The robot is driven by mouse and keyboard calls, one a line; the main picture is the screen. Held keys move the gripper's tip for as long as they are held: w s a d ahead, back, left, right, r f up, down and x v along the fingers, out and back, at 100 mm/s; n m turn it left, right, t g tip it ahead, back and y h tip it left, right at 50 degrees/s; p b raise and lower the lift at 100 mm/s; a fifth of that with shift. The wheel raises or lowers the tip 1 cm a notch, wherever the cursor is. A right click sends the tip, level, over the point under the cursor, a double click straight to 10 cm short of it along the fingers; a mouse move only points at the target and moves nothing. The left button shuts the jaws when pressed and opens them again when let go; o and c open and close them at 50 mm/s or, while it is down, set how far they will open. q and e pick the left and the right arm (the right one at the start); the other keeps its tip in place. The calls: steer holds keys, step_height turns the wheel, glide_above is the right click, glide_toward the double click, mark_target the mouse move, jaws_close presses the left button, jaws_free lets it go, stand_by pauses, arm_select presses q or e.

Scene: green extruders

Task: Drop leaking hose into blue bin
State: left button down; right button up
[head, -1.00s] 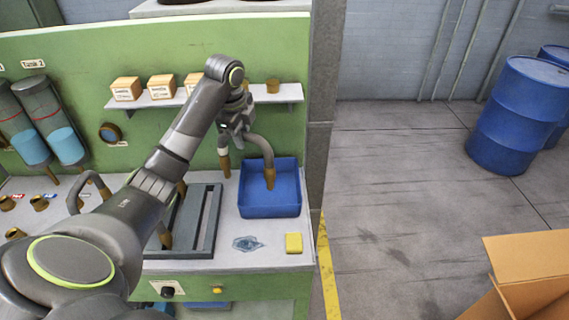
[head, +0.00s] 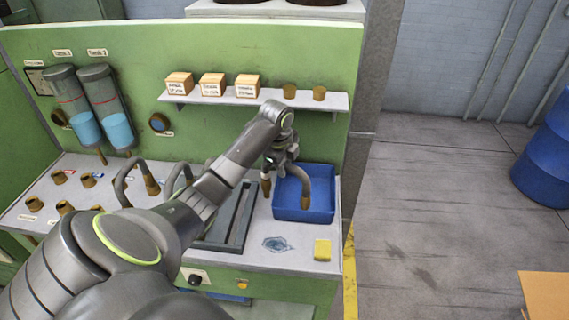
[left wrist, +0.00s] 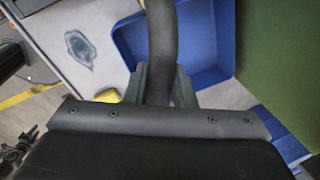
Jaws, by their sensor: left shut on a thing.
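The leaking hose (head: 321,172) is a bent dark grey tube with brass-coloured ends. My left gripper (head: 282,158) is shut on the hose near its upper bend. One end of the hose hangs over the inside of the blue bin (head: 322,211), and the other end hangs just left of the bin. In the left wrist view the hose (left wrist: 162,45) runs up from between the fingers of the gripper (left wrist: 160,85), with the blue bin (left wrist: 205,75) behind it. My right gripper is not in view.
A water puddle (head: 276,244) and a yellow sponge (head: 322,249) lie on the bench in front of the bin. A dark slotted tray (head: 238,228) is left of it. Other curved hoses (head: 124,180) stand further left. A shelf (head: 230,98) with small boxes hangs behind.

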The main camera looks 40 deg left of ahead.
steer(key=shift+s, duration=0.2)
arm_select(q)
steer(key=shift+f, duration=0.55)
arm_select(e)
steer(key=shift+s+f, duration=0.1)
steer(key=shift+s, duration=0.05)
arm_select(q)
steer(key=c, duration=1.2)
jaws_free()
steer(key=shift+r, duration=0.1)
